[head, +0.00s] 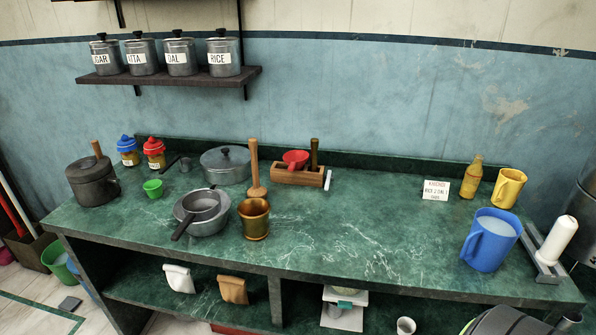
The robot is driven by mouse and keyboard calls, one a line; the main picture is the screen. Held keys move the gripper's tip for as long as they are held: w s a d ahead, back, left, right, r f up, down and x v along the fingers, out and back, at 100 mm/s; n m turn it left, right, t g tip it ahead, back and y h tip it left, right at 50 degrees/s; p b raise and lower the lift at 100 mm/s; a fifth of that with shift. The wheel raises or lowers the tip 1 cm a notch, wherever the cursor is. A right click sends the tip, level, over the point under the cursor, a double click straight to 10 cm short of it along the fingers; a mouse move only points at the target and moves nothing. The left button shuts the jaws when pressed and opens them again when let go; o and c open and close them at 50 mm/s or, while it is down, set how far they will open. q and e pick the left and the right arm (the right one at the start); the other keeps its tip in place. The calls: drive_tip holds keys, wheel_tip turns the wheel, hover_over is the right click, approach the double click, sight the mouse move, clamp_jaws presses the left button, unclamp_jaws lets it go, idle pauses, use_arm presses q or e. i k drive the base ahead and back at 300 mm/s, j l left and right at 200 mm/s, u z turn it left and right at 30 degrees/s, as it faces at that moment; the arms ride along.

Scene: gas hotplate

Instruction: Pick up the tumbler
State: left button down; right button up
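No gripper of mine shows in the head view. Another small pale cup (405,326) shows low at the bottom edge, below the counter top, partly cut off by the frame. I cannot tell which of these cups is the tumbler.
Nearby stand a dark pot (92,182), a lidded pot (226,166), stacked pans (203,212) and a brass mortar (254,220). A blue jug (490,240) and yellow mug (508,188) are at right. The counter's middle is largely clear.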

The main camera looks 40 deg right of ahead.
sight(333, 312)
drive_tip(key=z, duration=1.55)
